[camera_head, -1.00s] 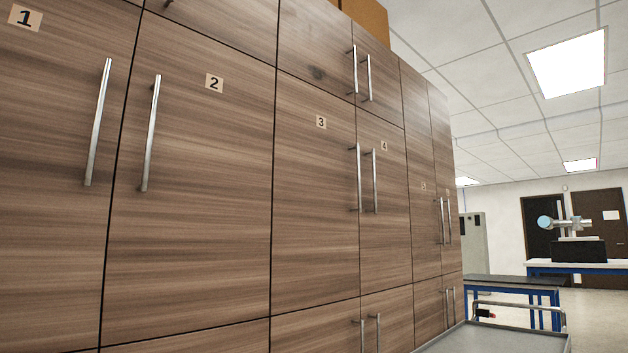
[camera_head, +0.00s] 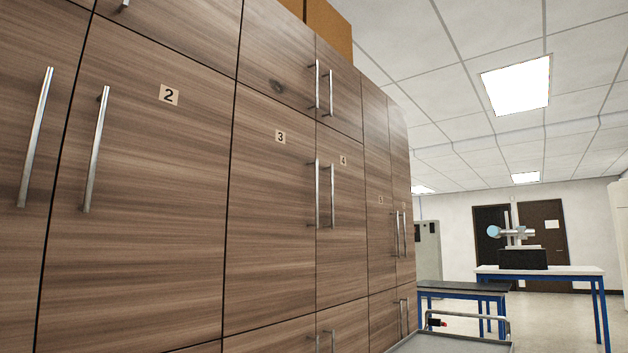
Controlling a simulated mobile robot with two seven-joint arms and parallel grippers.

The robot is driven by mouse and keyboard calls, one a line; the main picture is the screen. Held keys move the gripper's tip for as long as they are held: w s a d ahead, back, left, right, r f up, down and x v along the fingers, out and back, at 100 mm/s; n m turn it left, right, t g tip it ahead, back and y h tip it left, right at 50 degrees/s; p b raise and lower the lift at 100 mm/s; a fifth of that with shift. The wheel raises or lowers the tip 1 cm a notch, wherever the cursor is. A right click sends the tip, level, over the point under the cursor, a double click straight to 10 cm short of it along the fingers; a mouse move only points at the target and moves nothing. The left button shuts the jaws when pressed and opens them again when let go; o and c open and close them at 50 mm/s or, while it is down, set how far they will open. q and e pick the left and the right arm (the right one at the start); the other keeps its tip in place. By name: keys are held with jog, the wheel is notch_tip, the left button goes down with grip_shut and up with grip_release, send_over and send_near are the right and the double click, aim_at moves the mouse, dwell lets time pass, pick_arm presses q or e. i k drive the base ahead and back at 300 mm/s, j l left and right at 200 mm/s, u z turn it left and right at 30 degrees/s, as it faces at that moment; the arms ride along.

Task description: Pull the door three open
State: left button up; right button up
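Door three (camera_head: 268,215) is a brown wood-grain cabinet door near the middle of the head view, marked with a small "3" label (camera_head: 280,137). It looks shut, flush with the doors around it. Its vertical metal handle (camera_head: 316,194) is at its right edge, beside the handle of door four (camera_head: 333,196). Neither of my grippers shows in the view.
Door two (camera_head: 145,200) stands to the left, with its long handle (camera_head: 96,150) sticking out. A grey cart (camera_head: 450,343) with a rail is low at the right, close to the cabinets. Blue-legged tables (camera_head: 540,271) stand farther back. Some floor (camera_head: 555,310) shows clear at the right.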

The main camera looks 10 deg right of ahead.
aim_at(272, 213)
jog(key=i+l, duration=0.3)
jog(key=l, duration=0.2)
jog(key=i+l, duration=0.35)
jog(key=l+u, duration=0.05)
jog(key=l, duration=0.05)
